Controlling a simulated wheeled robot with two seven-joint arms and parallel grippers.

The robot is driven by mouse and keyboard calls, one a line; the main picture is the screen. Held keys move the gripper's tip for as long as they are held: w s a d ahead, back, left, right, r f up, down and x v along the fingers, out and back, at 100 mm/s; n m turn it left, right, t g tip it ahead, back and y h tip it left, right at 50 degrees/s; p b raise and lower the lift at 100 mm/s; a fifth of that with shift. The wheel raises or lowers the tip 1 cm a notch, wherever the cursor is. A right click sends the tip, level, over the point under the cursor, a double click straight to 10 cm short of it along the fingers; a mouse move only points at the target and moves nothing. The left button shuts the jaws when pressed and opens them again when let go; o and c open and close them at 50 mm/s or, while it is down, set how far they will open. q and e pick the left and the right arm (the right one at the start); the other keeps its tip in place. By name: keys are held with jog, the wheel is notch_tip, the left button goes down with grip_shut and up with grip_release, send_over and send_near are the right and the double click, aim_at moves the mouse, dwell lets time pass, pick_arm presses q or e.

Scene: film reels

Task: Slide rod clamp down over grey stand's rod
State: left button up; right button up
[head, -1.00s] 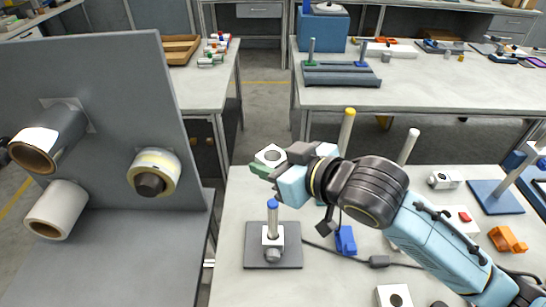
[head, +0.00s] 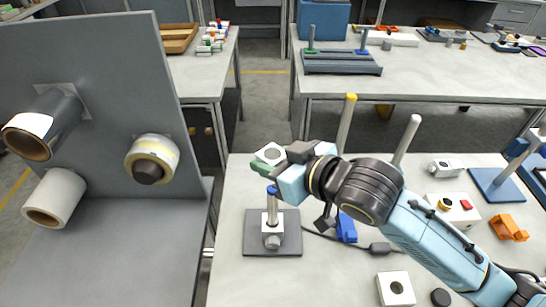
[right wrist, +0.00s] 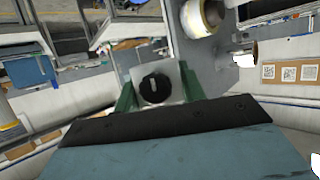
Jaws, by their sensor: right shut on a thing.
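My right gripper (head: 272,158) is shut on a rod clamp (head: 270,152), a small white block with a dark round hole on top. In the right wrist view the clamp (right wrist: 172,72) sits between green fingers, with a black round knob facing the camera. The grey stand (head: 290,240) is a flat dark plate with an upright rod (head: 271,203) that has a blue tip. My left gripper is out of view.
A yellow-tipped rod (head: 346,125) and another pale rod (head: 405,140) stand behind my right arm. A blue clamp (head: 346,228), an orange part (head: 508,228) and a white block (head: 395,289) lie on the table. A grey panel with rolls (head: 95,90) stands left.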

jog(key=shift+f, duration=0.1)
jog(key=b, duration=0.2)
send_over(276, 220)
jog(key=shift+w+a+f, duration=0.1)
jog(key=shift+w+f, duration=0.05)
jog(key=shift+f, duration=0.65)
jog(key=shift+w+a+f, duration=0.1)
jog(key=shift+a+f, duration=0.05)
jog(key=shift+f, duration=0.65)
jog(key=shift+w+a+f, duration=0.1)
jog(key=shift+w+f, duration=0.05)
jog(key=shift+f, duration=0.65)
jog(key=shift+f+b, duration=1.1)
jog(key=shift+f, duration=1.4)
jog(key=shift+f+b, duration=1.05)
jog(key=shift+f, duration=1.45)
jog(key=shift+f, duration=0.1)
jog(key=shift+f+b, duration=1.15)
jog(key=shift+f, duration=1.3)
